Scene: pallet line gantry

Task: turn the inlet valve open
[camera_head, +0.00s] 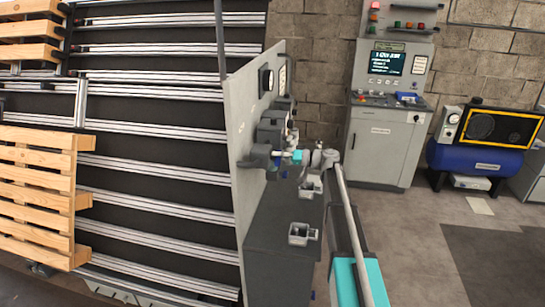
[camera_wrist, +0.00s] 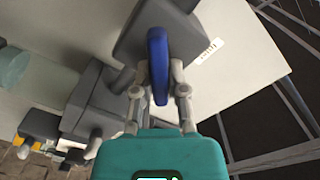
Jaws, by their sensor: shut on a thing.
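The inlet valve shows in the wrist view as a dark grey block (camera_wrist: 135,38) on a light grey panel, with a flat blue handle (camera_wrist: 157,58). My gripper (camera_wrist: 160,76) is shut on the blue handle, one finger on each side. The handle's long side runs nearly up and down in that view. In the head view, my gripper (camera_head: 276,158) reaches the dark valve parts (camera_head: 258,157) on the panel's right face. The blue handle cannot be made out there.
The upright panel (camera_head: 240,125) carries gauges (camera_head: 267,80). In the wrist view, a dark grey unit (camera_wrist: 92,105) and a clear bowl (camera_wrist: 30,78) sit left of the valve. A control cabinet (camera_head: 383,140) and blue compressor (camera_head: 472,158) stand behind; pallets (camera_head: 38,185) are left. Floor at right is open.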

